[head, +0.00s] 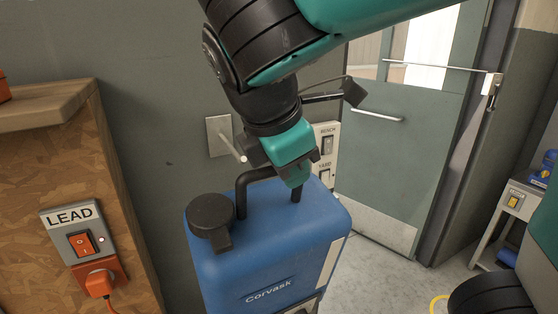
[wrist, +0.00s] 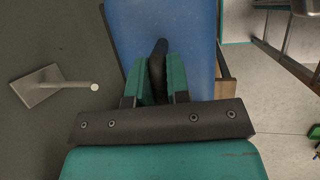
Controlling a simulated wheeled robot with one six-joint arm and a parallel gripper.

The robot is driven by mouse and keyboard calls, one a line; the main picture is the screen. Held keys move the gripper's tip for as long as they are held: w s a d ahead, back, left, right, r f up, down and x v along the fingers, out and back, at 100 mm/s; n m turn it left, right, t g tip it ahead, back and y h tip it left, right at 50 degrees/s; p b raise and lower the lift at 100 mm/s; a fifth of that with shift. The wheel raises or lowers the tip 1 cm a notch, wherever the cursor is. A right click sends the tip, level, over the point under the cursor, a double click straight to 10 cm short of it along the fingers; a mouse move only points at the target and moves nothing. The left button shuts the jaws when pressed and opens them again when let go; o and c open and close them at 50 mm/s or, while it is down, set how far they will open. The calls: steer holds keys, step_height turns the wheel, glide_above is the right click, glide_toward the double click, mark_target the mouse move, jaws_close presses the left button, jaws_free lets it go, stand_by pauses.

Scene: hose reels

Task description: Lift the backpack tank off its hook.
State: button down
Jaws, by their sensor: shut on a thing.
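The backpack tank (head: 265,240) is blue, marked "Corvask", with a black cap (head: 211,215) and a black top handle (head: 243,189). My gripper (head: 296,180) is shut on the handle, and the tank hangs below it, roughly upright. The wrist view shows the handle (wrist: 158,68) between the two green fingers (wrist: 157,85), with the blue tank (wrist: 190,35) beyond. The wall hook (head: 225,141) is a pale plate with a peg. In the wrist view the hook (wrist: 50,86) stands left of the handle, with a gap between. The tank's underside is out of view.
A wooden cabinet (head: 110,190) with a "LEAD" switch (head: 80,243) stands at the left. A switch panel (head: 326,145) is on the wall behind my gripper. A grey door (head: 390,150) is behind to the right, and a small bench (head: 505,205) stands at the far right.

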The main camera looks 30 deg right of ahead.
steer(key=shift+s+r, duration=0.15)
steer(key=shift+s, duration=0.55)
steer(key=shift+r+p, duration=0.55)
steer(key=shift+p, duration=0.15)
steer(key=shift+r+p, duration=0.6)
steer(key=shift+p, duration=0.1)
steer(key=shift+s, duration=0.1)
steer(key=s+p, duration=0.2)
steer(key=s, duration=1.1)
stand_by(0.7)
steer(key=shift+f, duration=0.15)
